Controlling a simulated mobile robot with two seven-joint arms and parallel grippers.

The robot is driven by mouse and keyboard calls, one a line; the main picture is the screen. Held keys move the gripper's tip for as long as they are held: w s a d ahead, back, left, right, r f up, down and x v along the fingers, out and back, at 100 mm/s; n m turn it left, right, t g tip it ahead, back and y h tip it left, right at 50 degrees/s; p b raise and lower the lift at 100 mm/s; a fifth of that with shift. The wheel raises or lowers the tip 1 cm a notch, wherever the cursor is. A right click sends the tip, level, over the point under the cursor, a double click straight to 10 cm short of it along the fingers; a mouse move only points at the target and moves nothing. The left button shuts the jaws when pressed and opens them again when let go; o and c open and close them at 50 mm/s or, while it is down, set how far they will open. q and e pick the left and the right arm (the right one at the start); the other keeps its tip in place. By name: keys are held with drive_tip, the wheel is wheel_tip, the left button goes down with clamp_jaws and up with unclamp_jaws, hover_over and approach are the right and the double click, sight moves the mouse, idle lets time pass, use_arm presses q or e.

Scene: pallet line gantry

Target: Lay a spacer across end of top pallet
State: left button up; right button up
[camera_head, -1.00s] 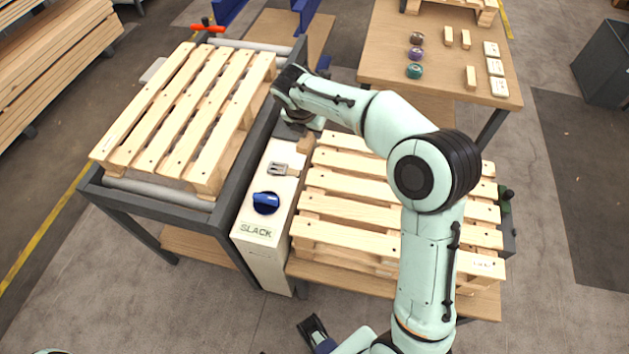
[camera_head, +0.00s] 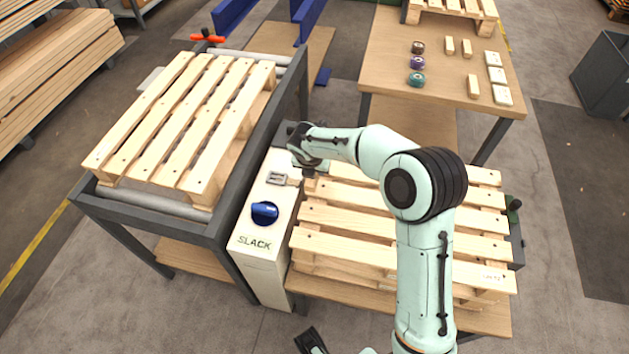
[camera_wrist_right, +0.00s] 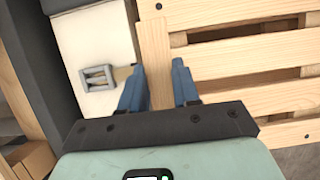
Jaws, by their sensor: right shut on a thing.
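My right gripper (camera_head: 309,170) is at the left end of the slatted pallet stack (camera_head: 348,247) on the low table. In the right wrist view the gripper (camera_wrist_right: 159,88) has its blue fingers shut on a flat wooden spacer (camera_wrist_right: 154,45). The spacer lies along the left ends of the pallet slats (camera_wrist_right: 240,55); I cannot tell whether it rests on them. In the head view the arm and gripper mostly hide it. A dark part at the bottom edge (camera_head: 312,341) looks like my left gripper, cut off by the frame; its jaws are unclear.
A white cabinet (camera_head: 262,265) with a blue knob, buckle and SLACK label stands left of the stack. Beyond it another pallet (camera_head: 180,120) lies on a roller frame. The back table (camera_head: 385,60) holds small wooden blocks, tape rolls and pale labelled blocks.

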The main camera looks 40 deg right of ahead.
sight(315, 180)
drive_tip(key=shift+f+b, duration=0.65)
drive_tip(key=shift+f, duration=2.15)
drive_tip(key=shift+f, duration=0.2)
drive_tip(key=o, duration=1)
drive_tip(key=shift+o, duration=0.2)
drive_tip(key=shift+r, duration=0.15)
drive_tip(key=p+v, duration=0.2)
drive_tip(key=v, duration=1)
